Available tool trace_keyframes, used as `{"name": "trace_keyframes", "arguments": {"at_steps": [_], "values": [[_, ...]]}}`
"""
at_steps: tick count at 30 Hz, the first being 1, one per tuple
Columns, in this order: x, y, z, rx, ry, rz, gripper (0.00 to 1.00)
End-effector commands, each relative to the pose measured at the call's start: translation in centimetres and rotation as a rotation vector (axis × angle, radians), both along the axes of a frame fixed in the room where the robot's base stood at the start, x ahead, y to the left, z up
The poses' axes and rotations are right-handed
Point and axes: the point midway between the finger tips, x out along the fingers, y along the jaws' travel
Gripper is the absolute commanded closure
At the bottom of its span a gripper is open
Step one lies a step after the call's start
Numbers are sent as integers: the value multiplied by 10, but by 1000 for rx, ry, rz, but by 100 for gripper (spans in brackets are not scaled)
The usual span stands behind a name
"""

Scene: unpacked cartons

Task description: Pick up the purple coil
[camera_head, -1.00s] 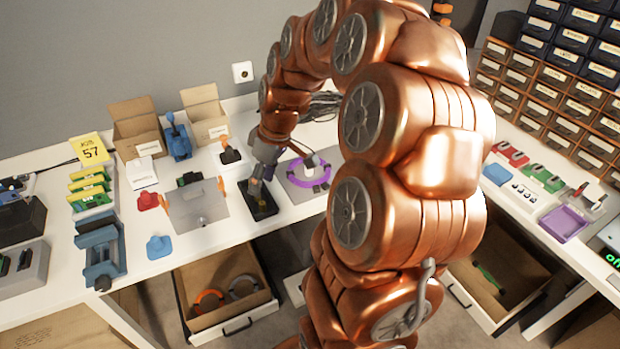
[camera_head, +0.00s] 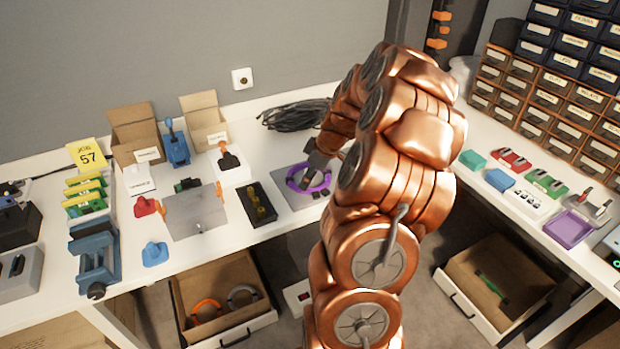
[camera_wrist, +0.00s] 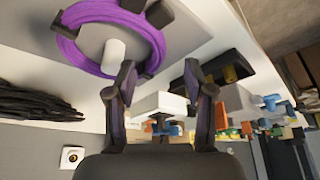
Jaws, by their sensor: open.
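The purple coil (camera_head: 292,180) lies around a white post (camera_wrist: 115,50) on a grey plate (camera_head: 290,200) on the back bench, with dark blocks at its edge. In the wrist view the coil (camera_wrist: 82,64) fills the upper left. My gripper (camera_head: 313,172) is at the coil in the head view and covers part of its far side. In the wrist view my gripper (camera_wrist: 160,78) is open with nothing between its fingers. Its left fingertip overlaps the coil's edge in the picture; I cannot tell whether they touch.
A black tray with brass pegs (camera_head: 260,207) stands just left of the plate. A black cable bundle (camera_head: 293,117) lies behind. A white stand with an orange-and-black lever (camera_head: 229,160) is further left. An open drawer (camera_head: 225,300) juts out below the bench.

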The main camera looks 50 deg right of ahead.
Motion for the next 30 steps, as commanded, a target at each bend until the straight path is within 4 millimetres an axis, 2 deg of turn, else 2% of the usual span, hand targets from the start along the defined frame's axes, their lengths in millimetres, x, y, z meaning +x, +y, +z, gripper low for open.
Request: {"name": "trace_keyframes", "arguments": {"at_steps": [11, 19, 30], "values": [[12, 5, -39, 2, 3, 0, 47], [14, 5, -42, 1, 0, 0, 47], [14, 5, -42, 1, 0, 0, 86]]}}
